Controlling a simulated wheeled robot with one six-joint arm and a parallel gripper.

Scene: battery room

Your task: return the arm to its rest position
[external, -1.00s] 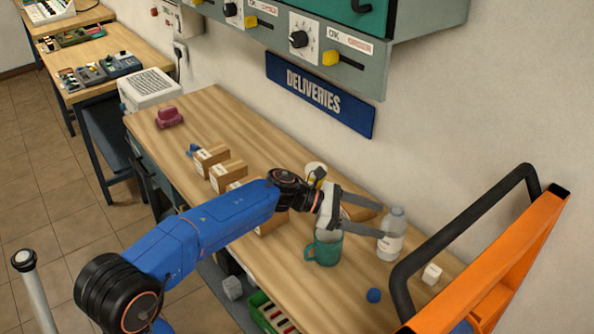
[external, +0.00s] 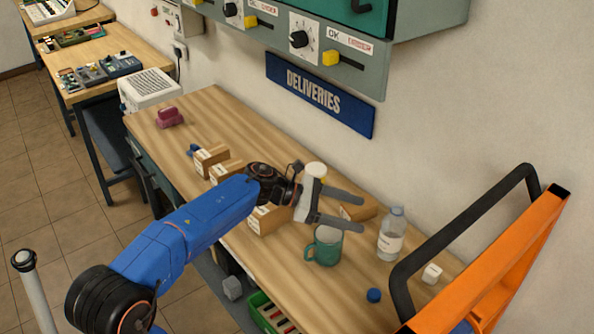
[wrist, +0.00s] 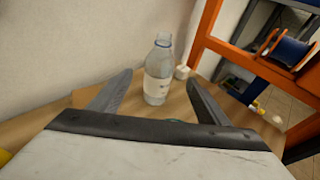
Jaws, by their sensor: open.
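My gripper (external: 340,208) is open and empty above the wooden bench (external: 265,145). Its two fingers point right, toward a clear bottle with a white label (external: 391,234). In the wrist view the bottle (wrist: 158,75) stands upright beyond and between the fingers (wrist: 152,97), apart from them. A teal mug (external: 325,246) stands just below the fingers in the external view, also apart from them. My blue arm reaches in from the lower left.
Several cardboard boxes (external: 207,160) stand along the bench left of my gripper. A blue cap (external: 374,295) and a white cube (external: 432,274) lie near the right end. An orange frame with a black bar (external: 500,262) borders the right. A deliveries sign (external: 319,94) hangs on the wall.

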